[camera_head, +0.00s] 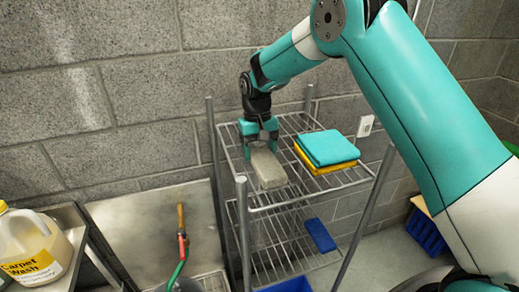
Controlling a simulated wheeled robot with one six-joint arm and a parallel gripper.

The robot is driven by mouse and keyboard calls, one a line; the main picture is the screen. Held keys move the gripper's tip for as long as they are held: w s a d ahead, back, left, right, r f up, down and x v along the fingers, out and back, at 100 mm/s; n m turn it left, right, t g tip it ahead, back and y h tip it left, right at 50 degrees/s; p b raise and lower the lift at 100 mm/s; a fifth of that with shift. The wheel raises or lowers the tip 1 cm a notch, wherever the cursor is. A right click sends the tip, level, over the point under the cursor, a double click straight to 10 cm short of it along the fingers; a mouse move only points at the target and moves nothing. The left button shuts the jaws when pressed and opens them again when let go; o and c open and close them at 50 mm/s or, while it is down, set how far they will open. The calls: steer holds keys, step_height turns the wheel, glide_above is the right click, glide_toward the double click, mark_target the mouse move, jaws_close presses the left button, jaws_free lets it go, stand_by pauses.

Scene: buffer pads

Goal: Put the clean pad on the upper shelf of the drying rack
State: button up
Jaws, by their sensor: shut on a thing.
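My gripper (260,142) points down over the left part of the drying rack's upper shelf (330,182). It is shut on a pale grey-beige pad (269,169), which hangs below the fingers, tilted in the picture. The pad is over the wire shelf; I cannot tell whether it touches the wires. The top end of the pad is partly hidden by the fingers. The drying rack has metal posts and wire shelves and stands against the block wall.
A teal folded cloth (326,147) lies on yellow cloth at the upper shelf's right. A blue item (320,236) is on the lower shelf. A sink area with a hose (181,238) and a Carpet Wash jug (32,249) stand left. A blue crate (428,233) is right.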

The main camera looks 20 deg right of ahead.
steer(key=o, duration=1)
steer(key=shift+f, duration=0.1)
step_height(320, 180, up, 12)
steer(key=w+b, duration=0.2)
steer(key=b, duration=0.2)
steer(key=s+a+n+t+y, duration=0.1)
steer(key=s+a+n+y, duration=0.1)
steer(key=s, duration=1.5)
steer(key=s+a+f+n+y, duration=0.1)
steer(key=s+n, duration=0.4)
steer(key=s, duration=1.3)
steer(key=shift+s+a+t+y, duration=0.25)
steer(key=shift+a+t+y, duration=0.15)
steer(key=shift+a+y, duration=0.35)
steer(key=shift+a, duration=0.1)
